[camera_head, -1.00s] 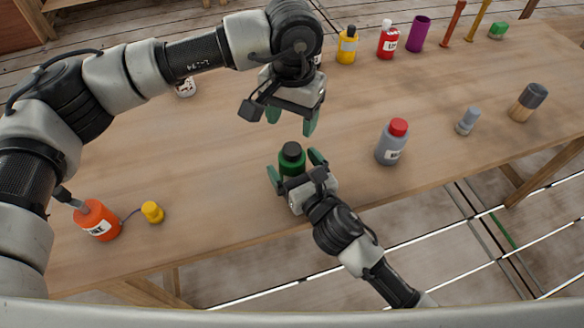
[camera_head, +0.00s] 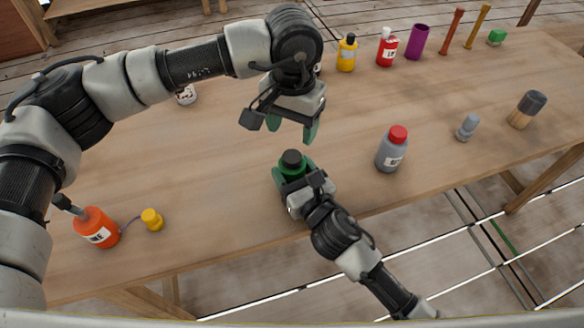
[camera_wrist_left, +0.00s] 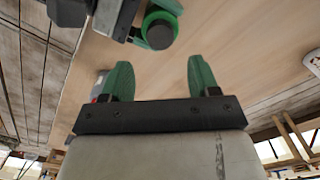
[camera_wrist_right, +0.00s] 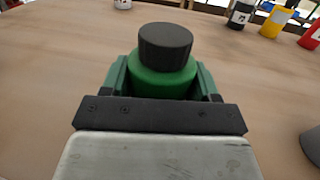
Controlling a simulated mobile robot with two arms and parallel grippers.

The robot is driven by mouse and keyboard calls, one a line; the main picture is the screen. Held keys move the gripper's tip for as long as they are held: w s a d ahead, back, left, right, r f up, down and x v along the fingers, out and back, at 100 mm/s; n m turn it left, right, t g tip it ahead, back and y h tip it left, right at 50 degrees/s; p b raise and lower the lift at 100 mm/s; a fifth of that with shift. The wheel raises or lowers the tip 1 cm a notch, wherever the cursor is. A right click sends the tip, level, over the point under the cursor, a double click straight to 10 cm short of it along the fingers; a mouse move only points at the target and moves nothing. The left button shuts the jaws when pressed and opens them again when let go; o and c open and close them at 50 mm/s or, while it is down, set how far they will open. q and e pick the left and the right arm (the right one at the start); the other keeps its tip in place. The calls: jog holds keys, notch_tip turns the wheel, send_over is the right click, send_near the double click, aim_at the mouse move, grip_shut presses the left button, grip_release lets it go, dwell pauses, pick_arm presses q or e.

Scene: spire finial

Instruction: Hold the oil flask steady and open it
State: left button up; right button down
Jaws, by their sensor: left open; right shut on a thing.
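The oil flask (camera_head: 291,171) is a green bottle with a black cap (camera_head: 292,157), standing upright on the table. My right gripper (camera_head: 294,178) is shut on its body from the front; the right wrist view shows the flask (camera_wrist_right: 163,77) between the fingers, with the cap (camera_wrist_right: 165,42) clear above them. My left gripper (camera_head: 290,128) is open and empty, above and behind the flask with its fingers pointing down. In the left wrist view the cap (camera_wrist_left: 160,34) lies beyond the gap between the open fingers (camera_wrist_left: 158,80), not between them.
A grey bottle with a red cap (camera_head: 391,152) stands right of the flask. An orange bottle (camera_head: 96,228) and a yellow cap (camera_head: 152,220) are at the front left. Yellow (camera_head: 347,55) and red (camera_head: 386,50) bottles stand at the back. The table around the flask is clear.

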aim_at(292, 156)
pick_arm(q)
jog(key=shift+f, duration=4)
